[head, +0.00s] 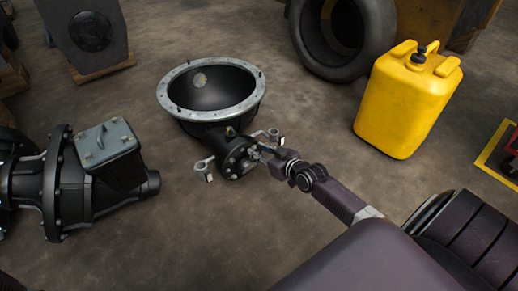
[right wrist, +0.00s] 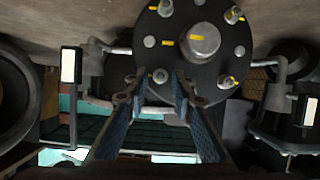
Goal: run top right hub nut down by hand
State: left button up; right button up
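The hub (head: 237,160) is a round black flange at the front of the axle housing, facing my right arm. In the right wrist view the hub face (right wrist: 205,75) fills the upper middle, with a metal centre cap (right wrist: 199,41) and several studs or nuts, some marked yellow. My right gripper (head: 262,152) is at the hub. In the right wrist view its fingers (right wrist: 160,82) stand apart either side of a small round fastener (right wrist: 160,76) at the hub's lower edge. A gap shows around that fastener; contact is not visible. My left gripper is not in view.
A large grey-rimmed bowl housing (head: 165,103) stands behind the hub. A black gearbox (head: 100,185) lies left, a yellow jerrycan (head: 405,105) and tyre (head: 340,60) right. Open floor lies between the gearbox and hub.

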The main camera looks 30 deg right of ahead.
grip_shut()
jog(key=shift+d+f+m+b, duration=0.1)
jog(key=shift+m+b, duration=0.2)
jog(key=shift+b, duration=0.4)
grip_release()
jog(key=shift+r+p, duration=0.35)
jog(key=shift+p, duration=0.7)
jog(key=shift+f, duration=0.2)
grip_shut()
jog(key=shift+f+b, duration=0.1)
jog(key=shift+b, duration=0.35)
jog(key=shift+o, duration=1.1)
grip_release()
jog(key=shift+s, duration=0.1)
